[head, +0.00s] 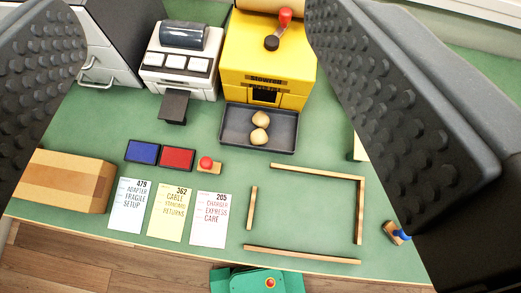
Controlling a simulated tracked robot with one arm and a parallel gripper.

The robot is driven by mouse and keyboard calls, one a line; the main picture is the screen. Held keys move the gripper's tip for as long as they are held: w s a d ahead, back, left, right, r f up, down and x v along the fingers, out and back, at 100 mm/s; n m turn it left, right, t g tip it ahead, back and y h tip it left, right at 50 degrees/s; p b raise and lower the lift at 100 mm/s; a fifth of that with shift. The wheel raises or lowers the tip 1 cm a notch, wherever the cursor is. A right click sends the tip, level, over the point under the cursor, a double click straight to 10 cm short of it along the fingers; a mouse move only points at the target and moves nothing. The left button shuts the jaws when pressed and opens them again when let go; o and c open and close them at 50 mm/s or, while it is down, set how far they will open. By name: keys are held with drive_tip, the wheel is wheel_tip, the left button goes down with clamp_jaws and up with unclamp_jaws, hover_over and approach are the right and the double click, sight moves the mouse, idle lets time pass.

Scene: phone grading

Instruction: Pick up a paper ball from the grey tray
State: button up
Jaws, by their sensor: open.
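Two tan paper balls lie in the dark grey tray (228,134), touching or nearly touching one behind the other. The farther paper ball (260,118) is near the tray's middle, and the nearer paper ball (259,137) is close to its front edge. The tray sits on the green table in front of the yellow machine. My gripper (195,110) is open, with its two dark studded fingers wide apart at the left and right of the picture. It is empty, and the tray shows between the fingers, farther off.
A yellow machine (262,55) with a red-knobbed lever stands behind the tray. A white device (183,60) and grey drawers stand to its left. Blue and red pads (178,158), cards, a cardboard box (65,180) and wooden strips (303,255) lie nearer.

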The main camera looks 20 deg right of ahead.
drive_tip(key=w+d+f+m+g+p, duration=0.15)
drive_tip(key=w+f, duration=0.25)
drive_tip(key=f, duration=0.4)
drive_tip(key=w+f+g+p, duration=0.2)
drive_tip(key=w+f+g, duration=0.15)
drive_tip(key=f, duration=0.45)
drive_tip(key=m+g+h+p, duration=0.1)
drive_tip(key=m+g+p, duration=0.1)
drive_tip(key=g+p, duration=0.15)
approach(259, 140)
drive_tip(key=shift+n+g, duration=0.25)
drive_tip(key=shift+g, duration=0.1)
drive_tip(key=x, duration=0.2)
drive_tip(key=w+x, duration=0.1)
drive_tip(key=x, duration=0.2)
drive_tip(key=shift+r, duration=0.15)
drive_tip(key=shift+s+x, duration=0.15)
drive_tip(key=shift+x, duration=1.2)
drive_tip(key=shift+s+x, duration=0.15)
drive_tip(key=shift+x, duration=1.2)
drive_tip(key=shift+a, duration=0.1)
drive_tip(key=c, duration=1)
